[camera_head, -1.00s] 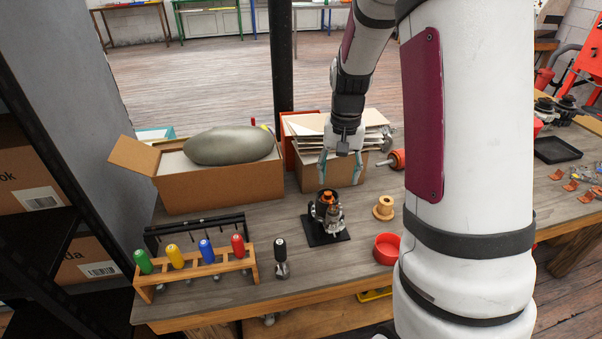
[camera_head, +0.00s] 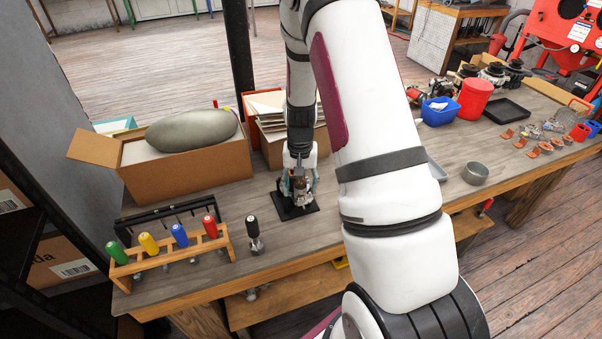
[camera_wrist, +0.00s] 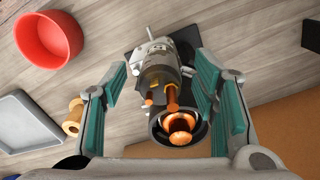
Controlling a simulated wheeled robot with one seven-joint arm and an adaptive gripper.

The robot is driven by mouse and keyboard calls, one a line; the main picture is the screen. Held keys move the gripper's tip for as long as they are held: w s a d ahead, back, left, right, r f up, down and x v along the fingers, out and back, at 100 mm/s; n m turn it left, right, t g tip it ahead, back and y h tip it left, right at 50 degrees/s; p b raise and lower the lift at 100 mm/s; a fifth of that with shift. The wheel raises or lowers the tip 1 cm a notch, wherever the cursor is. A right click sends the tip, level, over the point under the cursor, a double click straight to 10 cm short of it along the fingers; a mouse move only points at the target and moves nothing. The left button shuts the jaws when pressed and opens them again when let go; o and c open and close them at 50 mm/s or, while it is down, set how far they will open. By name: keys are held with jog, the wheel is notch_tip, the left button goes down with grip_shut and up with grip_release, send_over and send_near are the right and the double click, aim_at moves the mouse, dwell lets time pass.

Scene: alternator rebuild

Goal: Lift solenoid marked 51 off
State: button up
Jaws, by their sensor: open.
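A grey metal unit with a dark round end and orange copper parts (camera_wrist: 160,72) stands on a black base plate. It also shows in the head view (camera_head: 299,198), partly hidden by my gripper. I cannot read a number 51 on it, nor tell where the solenoid ends and the rest begins. The black plate (camera_head: 310,209) lies on the bench. My gripper (camera_head: 298,190) points down over the unit. In the wrist view its teal-padded fingers (camera_wrist: 160,75) are open, one on each side of the unit, with gaps visible.
A cardboard box with a grey oval object (camera_head: 190,180) stands left behind the unit. A screwdriver rack (camera_head: 170,252) and a lone black-handled tool (camera_head: 254,235) are to the left. The wrist view shows a red bowl (camera_wrist: 48,40), a wooden spool (camera_wrist: 73,117) and a grey tray (camera_wrist: 25,122).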

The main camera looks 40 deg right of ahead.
jog(key=shift+f, duration=0.7)
jog(key=shift+c, duration=0.5)
grip_shut()
jog(key=shift+r, duration=0.35)
jog(key=shift+r+p, duration=0.3)
jog(key=shift+r, duration=0.2)
jog(key=shift+r, duration=0.1)
dwell(0.4)
jog(key=shift+r+p, duration=0.35)
jog(key=shift+r, duration=0.7)
